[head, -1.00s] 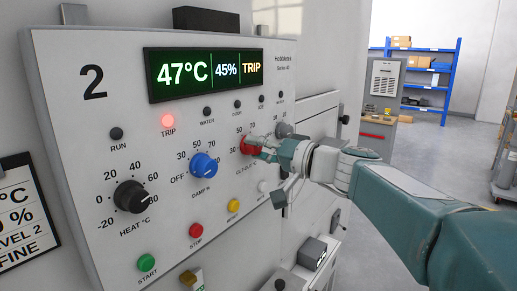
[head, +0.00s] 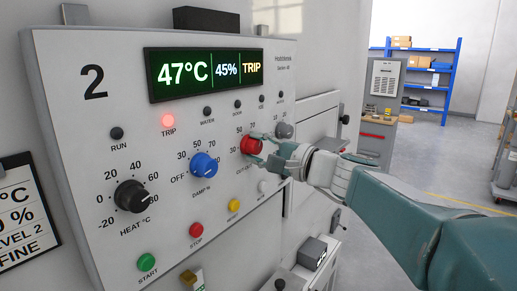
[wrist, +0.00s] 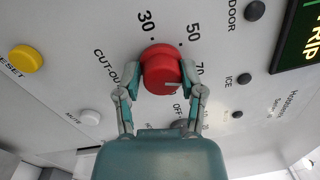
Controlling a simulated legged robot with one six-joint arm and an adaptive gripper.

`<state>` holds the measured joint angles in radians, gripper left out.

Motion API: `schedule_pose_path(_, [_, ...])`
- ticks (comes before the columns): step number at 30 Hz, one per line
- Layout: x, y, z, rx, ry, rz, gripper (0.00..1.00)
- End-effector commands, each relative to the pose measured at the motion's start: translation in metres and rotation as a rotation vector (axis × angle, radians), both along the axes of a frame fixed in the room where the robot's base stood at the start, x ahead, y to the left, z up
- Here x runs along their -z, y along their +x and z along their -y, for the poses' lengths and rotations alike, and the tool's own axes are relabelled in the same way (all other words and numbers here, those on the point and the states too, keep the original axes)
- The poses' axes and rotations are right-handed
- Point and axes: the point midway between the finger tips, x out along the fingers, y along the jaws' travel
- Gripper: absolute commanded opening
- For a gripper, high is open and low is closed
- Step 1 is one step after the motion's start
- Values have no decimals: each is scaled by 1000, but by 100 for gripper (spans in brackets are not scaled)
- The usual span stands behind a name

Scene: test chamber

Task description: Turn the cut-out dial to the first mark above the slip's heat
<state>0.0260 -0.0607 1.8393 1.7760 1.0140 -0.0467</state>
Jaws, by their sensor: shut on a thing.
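The red cut-out dial (head: 252,144) sits on the panel, right of the blue damp dial. It also shows in the wrist view (wrist: 160,62). My gripper (wrist: 161,88) is shut on it, one finger on each side. A short pale line on the dial points right in the wrist view, near the 70 side; the exact mark is unclear. The marks 30, 50 and 70 show around it; others are partly hidden by my fingers. The slip (head: 24,215) at the left edge is cut off; its temperature number is out of view, with "°C", "LEVEL 2" and "FINE" readable.
The display (head: 206,72) reads 47°C, 45% and TRIP. The red trip lamp (head: 168,120) is lit. The blue damp dial (head: 204,164), black heat dial (head: 131,196) and yellow reset button (head: 234,205) are nearby. A small pale mute button (head: 262,186) is below the cut-out dial.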

Motion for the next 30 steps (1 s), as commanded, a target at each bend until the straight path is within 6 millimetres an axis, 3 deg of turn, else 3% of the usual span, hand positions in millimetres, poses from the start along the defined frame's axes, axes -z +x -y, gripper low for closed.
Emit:
schedule_pose_path(24, [-5, 1, 1, 5, 84, -92, 3])
schedule_pose_path(25, [-5, 1, 1, 5, 84, -92, 55])
schedule_pose_path(26, [-5, 1, 1, 5, 84, -92, 69])
schedule_pose_path(27, [-5, 1, 1, 5, 84, -92, 81])
schedule_pose_path(30, [-3, 1, 1, 5, 82, -93, 81])
